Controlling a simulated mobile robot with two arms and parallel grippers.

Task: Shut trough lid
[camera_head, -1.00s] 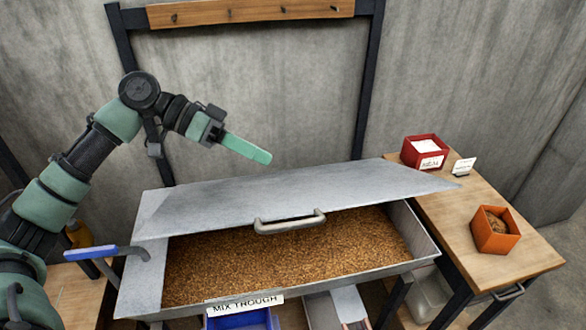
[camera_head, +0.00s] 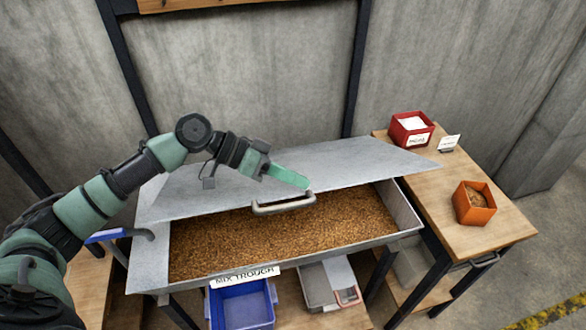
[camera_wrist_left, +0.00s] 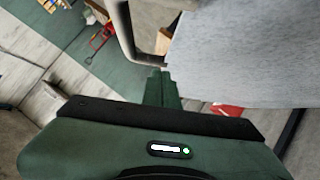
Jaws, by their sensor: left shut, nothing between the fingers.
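The mix trough (camera_head: 408,215) is a long grey metal box full of brown grain (camera_head: 270,240). Its grey sheet lid (camera_head: 345,160) covers the rear part and slants above the grain, leaving the front part open. A bar handle (camera_head: 284,204) is on the lid's front edge. My left gripper (camera_head: 306,183) is shut and empty, its green fingers over the lid close to the handle's right end. I cannot tell whether they touch. In the left wrist view the fingers (camera_wrist_left: 160,88) appear beside the lid (camera_wrist_left: 240,50) and handle (camera_wrist_left: 124,35). My right gripper is not in view.
A wooden table (camera_head: 455,225) at the right holds a red box (camera_head: 411,128), an orange box (camera_head: 473,203) and a small card (camera_head: 449,143). A blue bin (camera_head: 241,304) sits below the trough. A blue-handled lever (camera_head: 105,236) is at its left end.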

